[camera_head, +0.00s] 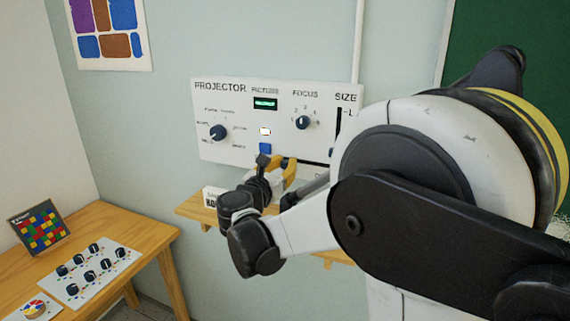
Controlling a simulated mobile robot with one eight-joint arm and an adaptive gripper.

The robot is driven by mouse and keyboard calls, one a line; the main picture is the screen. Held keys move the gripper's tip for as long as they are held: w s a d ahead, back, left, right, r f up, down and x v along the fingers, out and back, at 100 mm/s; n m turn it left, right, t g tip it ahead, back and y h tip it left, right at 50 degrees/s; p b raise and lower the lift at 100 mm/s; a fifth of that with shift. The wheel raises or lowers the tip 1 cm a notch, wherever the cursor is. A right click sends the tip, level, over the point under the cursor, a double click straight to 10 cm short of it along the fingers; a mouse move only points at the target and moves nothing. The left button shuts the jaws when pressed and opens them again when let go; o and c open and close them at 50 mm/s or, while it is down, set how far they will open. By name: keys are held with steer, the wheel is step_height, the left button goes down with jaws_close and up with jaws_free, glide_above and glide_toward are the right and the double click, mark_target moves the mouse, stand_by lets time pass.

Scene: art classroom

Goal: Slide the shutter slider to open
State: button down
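The white projector panel (180,110) is mounted on the wall. A dark horizontal slot (314,163) shows at its lower edge, partly hidden behind my gripper and arm. No shutter label is readable, and I cannot make out a slider handle there. My gripper (277,163) is in front of the lower middle of the panel, just below the blue button (265,148). Its yellow and dark parts are seen from behind. Its fingertips are too small and hidden to tell if they are open, or if they touch the panel.
The panel also has a left knob (218,132), a focus knob (303,122), a lit display (265,103) and a vertical size slot (338,123). A wooden shelf (192,211) is below. A wooden table (150,234) with a knob board (112,268) stands left.

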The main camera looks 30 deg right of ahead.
steer(key=s+d+p, duration=0.1)
steer(key=s+d, duration=0.5)
steer(key=s, duration=0.2)
steer(key=shift+d, duration=0.15)
steer(key=shift+s, duration=0.1)
steer(key=c, duration=1.4)
jaws_free()
steer(key=shift+o, duration=0.5)
steer(key=shift+s+d, duration=0.1)
steer(key=shift+d, duration=0.1)
steer(key=shift+a, duration=0.1)
steer(key=v, duration=1.2)
